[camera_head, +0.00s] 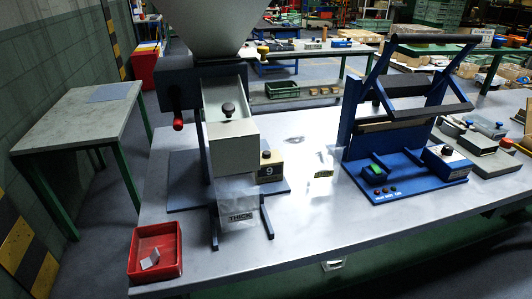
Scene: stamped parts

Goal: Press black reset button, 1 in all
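Several dark round knobs or buttons show in the head view. One dark button (447,150) sits on a small light box at the right end of the blue press base. A second dark knob (228,108) is on the sloped chute under the hopper. A small dark button (265,154) tops the box marked 9. I cannot read a reset label on any of them. The blue press (408,184) stands on the table with its handle bar raised. Neither of my grippers is in view.
The hopper stand (235,155) holds a clear bag marked THICK (239,207). A red tray (169,271) with a small grey part is at the table's front left. Grey boxes (478,141) with knobs stand at the right. The table (300,235) is clear at front middle.

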